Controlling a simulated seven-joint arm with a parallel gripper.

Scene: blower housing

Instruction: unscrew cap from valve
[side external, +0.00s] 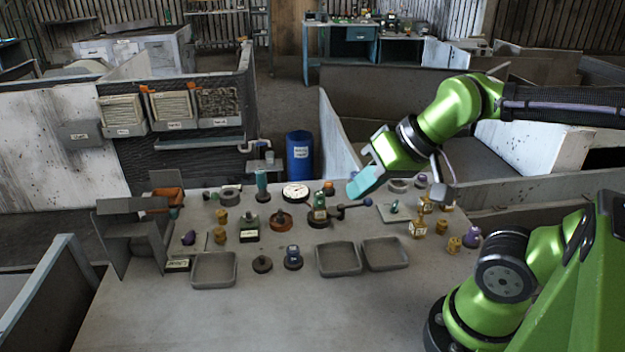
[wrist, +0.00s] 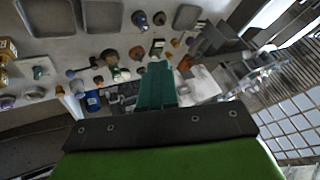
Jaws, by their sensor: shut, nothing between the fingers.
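My gripper (side external: 358,188) is in the air above the back right of the table in the side external view, with its teal fingers angled down to the left. In the wrist view its fingers (wrist: 156,78) are together and hold nothing. Brass-coloured fittings (side external: 417,228) stand at the right of the table, to the right of and below my gripper in the side view. One brass fitting also shows at the left edge of the wrist view (wrist: 6,50). I cannot tell which piece is the valve or its cap. My gripper appears clear of all parts.
Three grey trays, one of them the middle tray (side external: 338,259), line the table's front. A white-faced gauge (side external: 296,191), a green-and-dark part (side external: 319,213) and several small parts crowd the middle. A grey rack (side external: 133,237) stands at left. The front table (side external: 290,315) is bare.

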